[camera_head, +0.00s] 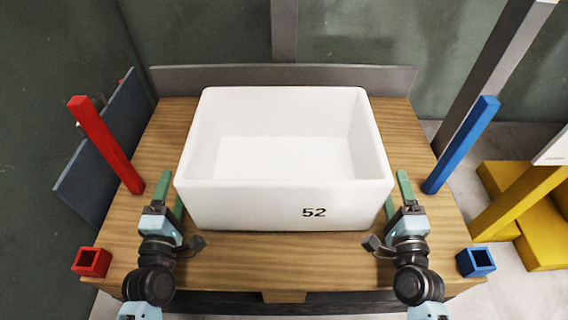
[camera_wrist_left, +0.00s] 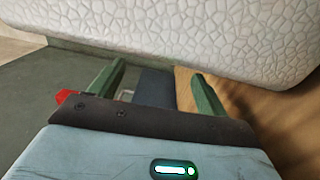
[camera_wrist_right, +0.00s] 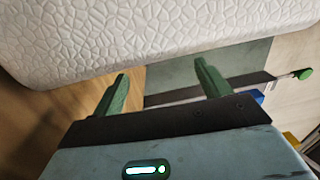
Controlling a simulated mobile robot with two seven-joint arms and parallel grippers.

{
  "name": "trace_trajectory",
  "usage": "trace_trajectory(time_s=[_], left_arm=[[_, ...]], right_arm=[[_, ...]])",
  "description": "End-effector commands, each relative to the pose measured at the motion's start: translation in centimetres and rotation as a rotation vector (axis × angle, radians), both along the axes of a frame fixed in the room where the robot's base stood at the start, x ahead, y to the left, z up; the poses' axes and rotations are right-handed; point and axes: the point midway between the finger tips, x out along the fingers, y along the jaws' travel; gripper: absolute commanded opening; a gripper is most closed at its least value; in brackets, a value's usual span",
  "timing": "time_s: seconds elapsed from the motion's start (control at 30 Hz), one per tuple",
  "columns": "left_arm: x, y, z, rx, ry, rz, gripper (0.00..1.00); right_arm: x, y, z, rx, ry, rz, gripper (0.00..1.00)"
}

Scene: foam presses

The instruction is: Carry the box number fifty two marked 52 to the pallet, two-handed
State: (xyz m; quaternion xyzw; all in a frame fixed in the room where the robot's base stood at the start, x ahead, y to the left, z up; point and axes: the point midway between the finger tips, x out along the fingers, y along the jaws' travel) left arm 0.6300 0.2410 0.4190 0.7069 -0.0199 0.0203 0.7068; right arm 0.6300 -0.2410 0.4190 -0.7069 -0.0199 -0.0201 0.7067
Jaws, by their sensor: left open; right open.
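The white foam box marked 52 (camera_head: 250,205) sits upright and empty on the wooden table, its number on the front wall. My left gripper (camera_head: 172,193) is open beside the box's left wall, near the front left corner. My right gripper (camera_head: 398,193) is open beside the right wall, near the front right corner. The textured foam wall fills the top of the left wrist view (camera_wrist_left: 190,35) and of the right wrist view (camera_wrist_right: 130,40). Both pairs of green fingers show nothing between them. I cannot tell whether any finger touches the foam.
The wooden table (camera_head: 130,235) has a grey raised board (camera_head: 300,76) along its back. A red post (camera_head: 105,145) and red socket (camera_head: 91,262) stand left; a blue post (camera_head: 462,145) and blue socket (camera_head: 475,262) stand right. Yellow structures (camera_head: 515,210) are on the floor at right.

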Motion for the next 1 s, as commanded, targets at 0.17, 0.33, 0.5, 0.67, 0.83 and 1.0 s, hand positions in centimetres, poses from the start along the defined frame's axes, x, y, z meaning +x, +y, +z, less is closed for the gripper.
trace_trajectory(time_s=[0.17, 0.33, 0.5, 0.67, 0.83, 1.0], left_arm=[[-0.5, 0.0, -0.1, 0.0, 0.001, 0.0, 0.76], [-2.8, 0.0, -0.3, 0.0, 0.003, 0.0, 0.76], [-6.2, 0.0, -0.5, 0.002, 0.004, -0.001, 0.76], [-9.0, 0.0, -0.6, 0.0, 0.003, -0.001, 0.76], [-11.1, 0.0, -0.7, 0.0, 0.001, -0.001, 0.76], [-11.9, 0.0, -0.7, 0.0, 0.0, 0.0, 0.76]], right_arm=[[0.0, 0.0, 0.0, 0.0, 0.0, 0.0, 0.76], [0.0, 0.0, 0.0, 0.0, 0.0, 0.0, 0.76], [0.0, 0.0, 0.0, 0.0, 0.0, 0.0, 0.76], [0.0, 0.0, 0.0, 0.0, 0.0, 0.0, 0.76], [0.0, 0.0, 0.0, 0.0, 0.0, 0.0, 0.76], [0.0, 0.0, 0.0, 0.0, 0.0, 0.0, 0.76]])
